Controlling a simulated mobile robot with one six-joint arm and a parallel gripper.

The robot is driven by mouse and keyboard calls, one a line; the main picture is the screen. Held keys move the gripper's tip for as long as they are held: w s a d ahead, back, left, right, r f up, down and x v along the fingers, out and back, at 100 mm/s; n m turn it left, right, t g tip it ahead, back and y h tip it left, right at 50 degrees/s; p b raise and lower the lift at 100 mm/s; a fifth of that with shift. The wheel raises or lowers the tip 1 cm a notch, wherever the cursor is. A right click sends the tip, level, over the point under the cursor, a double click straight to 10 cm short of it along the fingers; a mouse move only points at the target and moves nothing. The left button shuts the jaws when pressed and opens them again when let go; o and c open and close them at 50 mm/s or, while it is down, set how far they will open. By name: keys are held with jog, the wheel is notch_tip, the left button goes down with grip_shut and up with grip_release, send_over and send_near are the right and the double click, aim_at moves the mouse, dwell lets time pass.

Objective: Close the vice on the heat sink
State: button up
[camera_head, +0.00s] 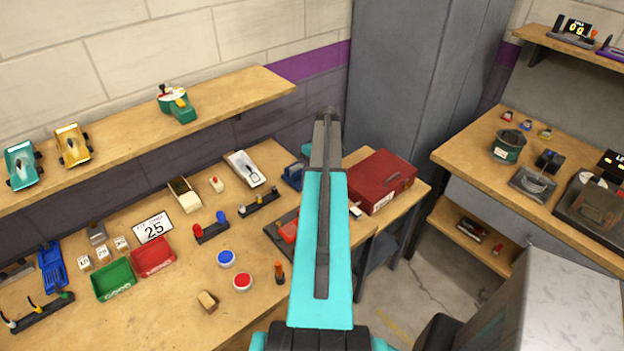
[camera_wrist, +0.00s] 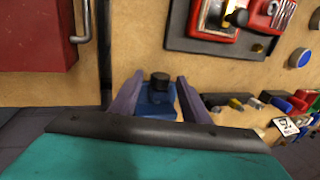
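My gripper (camera_head: 326,118) reaches over the far end of the left bench in the head view. In the wrist view its two fingers (camera_wrist: 160,78) stand apart. A blue block-like fixture with a black knob, which may be the vice (camera_wrist: 155,104), shows between and beyond them. I cannot tell whether the fingers touch it. The same blue fixture seems to show in the head view (camera_head: 293,175), just left of my arm and partly hidden by it. I cannot make out the heat sink or the vice's jaw gap.
A red toolbox (camera_head: 382,180) stands right of my arm and also shows in the wrist view (camera_wrist: 35,38). A dark tray with red parts (camera_wrist: 175,38) lies near the blue fixture. Bins, buttons and small parts crowd the left bench (camera_head: 180,320). A grey cabinet (camera_head: 400,70) stands behind.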

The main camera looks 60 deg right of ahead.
jog(key=b+v, duration=0.4)
jog(key=v, duration=0.9)
jog(key=shift+r+b, duration=0.3)
jog(key=shift+r, duration=0.1)
jog(key=shift+s+d, duration=0.1)
dwell(0.5)
